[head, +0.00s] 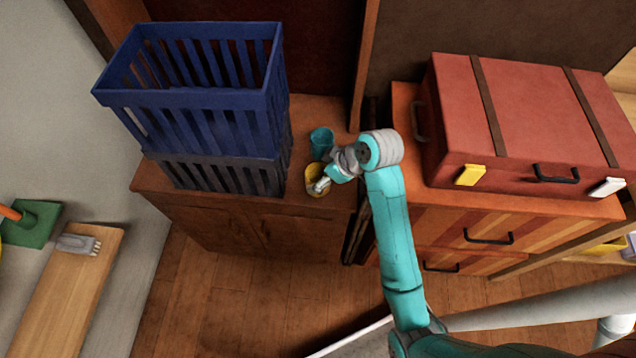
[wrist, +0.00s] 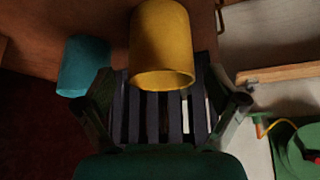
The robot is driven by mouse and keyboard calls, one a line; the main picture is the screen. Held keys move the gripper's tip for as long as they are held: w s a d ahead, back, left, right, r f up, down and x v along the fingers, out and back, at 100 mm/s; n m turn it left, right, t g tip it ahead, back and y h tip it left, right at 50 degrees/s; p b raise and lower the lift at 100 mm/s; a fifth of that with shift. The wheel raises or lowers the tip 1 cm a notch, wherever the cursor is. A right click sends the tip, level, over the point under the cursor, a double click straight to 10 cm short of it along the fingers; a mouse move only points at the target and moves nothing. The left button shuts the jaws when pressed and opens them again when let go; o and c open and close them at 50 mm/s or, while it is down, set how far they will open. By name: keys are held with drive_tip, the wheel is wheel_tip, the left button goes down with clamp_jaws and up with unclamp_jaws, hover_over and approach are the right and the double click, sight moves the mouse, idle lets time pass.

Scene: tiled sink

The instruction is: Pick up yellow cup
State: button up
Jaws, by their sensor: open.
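The yellow cup (head: 311,175) stands on the wooden cabinet top, right of the stacked crates, partly hidden by my gripper in the head view. In the wrist view the yellow cup (wrist: 163,40) is large, near the top centre, with its rim facing the camera. My gripper (head: 321,184) is at the cup in the head view. In the wrist view my gripper (wrist: 162,85) is open, with one finger to each side, the cup's rim end lying in line with the gap. I cannot tell whether a finger touches it.
A teal cup (head: 321,139) stands just behind the yellow cup; it also shows in the wrist view (wrist: 83,66). A blue crate (head: 195,120) sits stacked on a dark crate (head: 225,172) close on the left. A red suitcase (head: 530,115) lies on drawers to the right.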

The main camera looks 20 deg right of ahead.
sight(309, 178)
drive_tip(key=x, duration=0.4)
drive_tip(key=shift+w+a, duration=0.1)
drive_tip(key=c, duration=1.2)
